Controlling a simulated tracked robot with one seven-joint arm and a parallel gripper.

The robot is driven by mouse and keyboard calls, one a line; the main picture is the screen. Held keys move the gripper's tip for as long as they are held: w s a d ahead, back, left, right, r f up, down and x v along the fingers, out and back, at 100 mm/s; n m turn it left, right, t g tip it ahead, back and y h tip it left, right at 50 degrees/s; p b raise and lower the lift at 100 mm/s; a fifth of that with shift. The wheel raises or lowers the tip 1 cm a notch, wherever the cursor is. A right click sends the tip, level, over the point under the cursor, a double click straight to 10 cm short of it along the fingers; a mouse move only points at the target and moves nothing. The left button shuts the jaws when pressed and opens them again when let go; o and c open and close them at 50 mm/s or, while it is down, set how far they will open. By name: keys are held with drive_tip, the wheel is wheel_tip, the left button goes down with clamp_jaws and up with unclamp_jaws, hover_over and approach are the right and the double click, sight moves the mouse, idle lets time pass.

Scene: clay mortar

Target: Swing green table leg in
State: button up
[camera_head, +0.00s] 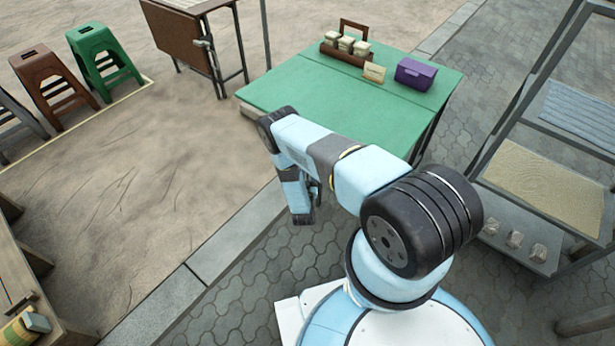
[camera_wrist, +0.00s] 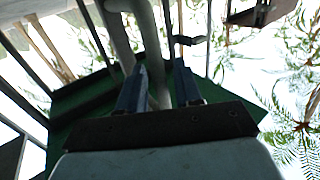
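The green table (camera_head: 340,112) stands in the head view, with its top flat and its near left corner beside my arm. Its dark legs show partly below the right edge (camera_head: 428,140). In the wrist view its green underside (camera_wrist: 75,100) shows behind my fingers. A grey round tube (camera_wrist: 150,45), which looks like a table leg, runs down between my two fingers. My gripper (camera_wrist: 160,85) has its fingers apart, with a gap on the tube's right; I cannot tell whether the left finger touches it. In the head view my gripper is mostly hidden by my arm.
On the table stand a brown carrier (camera_head: 345,52) with jars, a small card (camera_head: 374,72) and a purple box (camera_head: 415,74). A brown folded table (camera_head: 195,42) and brown and green stools (camera_head: 103,58) stand at left. A metal shelf (camera_head: 540,190) is at right. Sand lies open at left.

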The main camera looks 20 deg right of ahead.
drive_tip(key=shift+c, duration=0.3)
clamp_jaws()
idle(0.3)
